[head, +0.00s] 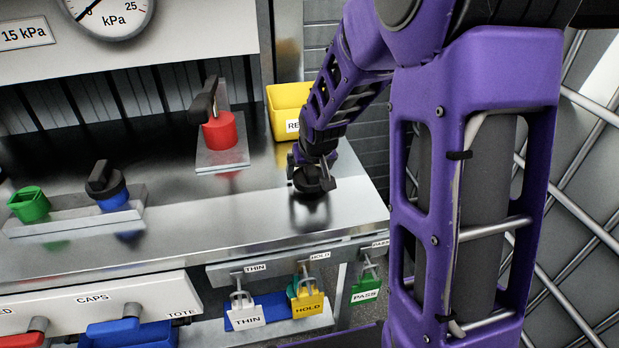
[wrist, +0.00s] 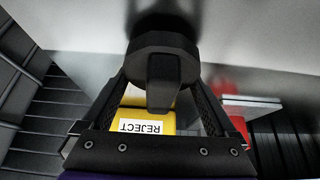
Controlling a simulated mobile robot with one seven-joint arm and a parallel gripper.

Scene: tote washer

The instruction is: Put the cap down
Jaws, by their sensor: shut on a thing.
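My gripper (head: 312,180) is over the right end of the steel worktop (head: 250,215). It is shut on a black cap (wrist: 162,62), which has a round knurled body and a raised grip bar. In the head view the cap (head: 314,180) sits at the fingertips, just above or on the steel, with its reflection below. I cannot tell whether it touches the surface. In the wrist view the cap is between the two fingers and hides part of what lies behind.
A yellow REJECT bin (head: 290,110) stands behind my gripper. A red fitting with a black handle (head: 219,130) is on a plate to the left. A black-and-blue fitting (head: 106,186) and a green one (head: 29,204) are further left. THIN, HOLD and PASS tags hang below the front edge.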

